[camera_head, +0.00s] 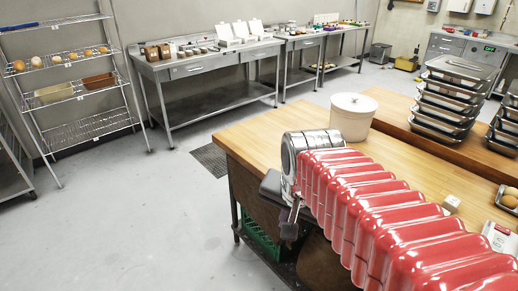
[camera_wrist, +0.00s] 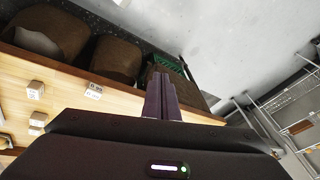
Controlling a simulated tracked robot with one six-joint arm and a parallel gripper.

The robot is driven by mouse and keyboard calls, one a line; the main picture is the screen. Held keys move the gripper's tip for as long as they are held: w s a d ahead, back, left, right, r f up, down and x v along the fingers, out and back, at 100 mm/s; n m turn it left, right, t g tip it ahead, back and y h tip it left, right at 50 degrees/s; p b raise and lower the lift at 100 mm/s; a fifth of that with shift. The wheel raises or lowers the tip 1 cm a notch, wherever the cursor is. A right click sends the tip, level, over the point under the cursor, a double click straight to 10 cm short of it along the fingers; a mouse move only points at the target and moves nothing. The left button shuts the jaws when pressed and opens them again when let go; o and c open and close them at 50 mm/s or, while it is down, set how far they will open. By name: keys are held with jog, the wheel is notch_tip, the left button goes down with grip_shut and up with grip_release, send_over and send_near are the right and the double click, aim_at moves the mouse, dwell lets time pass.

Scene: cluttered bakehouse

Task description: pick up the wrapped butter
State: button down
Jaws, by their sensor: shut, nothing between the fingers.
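A small pale block (camera_head: 451,203), possibly the wrapped butter, lies on the wooden worktable in the head view, right of my red arm. The wrist view shows small pale blocks on the wood at left, one (camera_wrist: 35,90) above another (camera_wrist: 38,119). A pale piece with dark lettering (camera_wrist: 93,91) is nearer the table edge. I cannot tell which of these is the butter. My gripper (camera_wrist: 161,97) is shut and empty, apart from these blocks. In the head view my gripper (camera_head: 290,224) hangs by the table's left edge, partly hidden by my arm.
A white lidded tub (camera_head: 352,115) stands on the worktable (camera_head: 250,138). Stacked metal trays (camera_head: 445,105) are behind. A white-and-red packet (camera_head: 500,238) lies at right. Brown sacks (camera_wrist: 115,57) and a green crate (camera_head: 262,240) are below the table. The floor at left is clear.

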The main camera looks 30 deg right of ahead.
jog(key=s+a+n+t+y, duration=0.1)
jog(key=s+a+n, duration=0.1)
jog(key=a+n, duration=0.7)
jog(key=shift+s+a+r+n+t, duration=0.15)
jog(key=shift+s+r+n+t, duration=0.1)
jog(key=shift+s+n+t, duration=0.25)
jog(key=c, duration=2.5)
grip_release()
jog(key=shift+w, duration=0.15)
